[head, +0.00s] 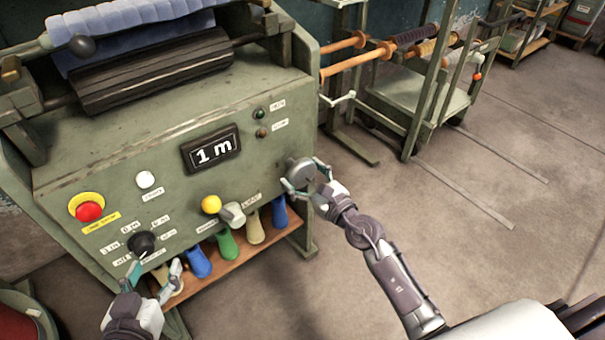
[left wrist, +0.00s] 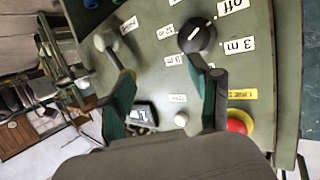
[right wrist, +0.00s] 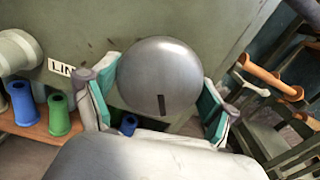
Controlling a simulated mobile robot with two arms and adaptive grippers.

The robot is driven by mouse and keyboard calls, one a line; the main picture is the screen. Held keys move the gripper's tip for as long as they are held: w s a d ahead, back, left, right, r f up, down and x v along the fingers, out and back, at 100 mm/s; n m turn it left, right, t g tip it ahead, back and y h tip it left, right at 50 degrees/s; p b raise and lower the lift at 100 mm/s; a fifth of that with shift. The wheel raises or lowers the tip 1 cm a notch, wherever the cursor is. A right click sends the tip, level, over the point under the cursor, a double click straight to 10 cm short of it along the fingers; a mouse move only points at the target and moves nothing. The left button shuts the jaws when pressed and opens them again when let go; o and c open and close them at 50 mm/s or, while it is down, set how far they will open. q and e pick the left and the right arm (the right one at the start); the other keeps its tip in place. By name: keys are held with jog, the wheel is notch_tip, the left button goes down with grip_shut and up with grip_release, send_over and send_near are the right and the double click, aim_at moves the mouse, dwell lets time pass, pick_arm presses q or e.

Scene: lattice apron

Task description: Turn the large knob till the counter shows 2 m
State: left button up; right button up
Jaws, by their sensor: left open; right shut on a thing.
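The counter (head: 211,148) on the green machine front reads "1 m". A large round grey knob (head: 299,171) sits at the right end of that front. My right gripper (head: 308,179) is shut on this knob, one finger on each side. In the right wrist view the knob (right wrist: 160,70) fills the space between the fingers, with a dark mark low on its face. My left gripper (head: 153,272) is open and empty, just below the small black selector knob (head: 142,243). The left wrist view shows this selector (left wrist: 197,36) beyond the fingers.
Several coloured spools stand on a shelf (head: 222,262) below. Racks stand behind; the floor at right is clear.

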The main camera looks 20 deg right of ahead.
jog(key=m+p, duration=0.2)
jog(key=m, duration=0.2)
jog(key=shift+r, duration=0.1)
jog(key=m+p, duration=0.2)
jog(key=m, duration=0.2)
jog(key=shift+m, duration=0.3)
jog(key=m+p, duration=0.2)
jog(key=m, duration=0.3)
jog(key=shift+m, duration=0.7)
pick_arm(q)
jog(key=s+a+f+g+y, duration=0.1)
jog(key=s+a+f+g, duration=0.1)
jog(key=s+f+g, duration=0.2)
jog(key=s+a+f+g+y, duration=0.1)
jog(key=s+a+f+g, duration=0.2)
jog(key=s, duration=0.7)
notch_tip(320, 180, down, 2)
jog(key=g, duration=0.3)
jog(key=shift+s+a+n+g+y, duration=0.2)
jog(key=shift+n+g+y, duration=0.1)
jog(key=shift+y, duration=0.1)
jog(key=shift+w, duration=0.1)
pick_arm(e)
jog(key=o, duration=1)
jog(key=shift+c, duration=0.2)
pick_arm(q)
jog(key=shift+d+r, duration=0.1)
jog(key=shift+r, duration=0.05)
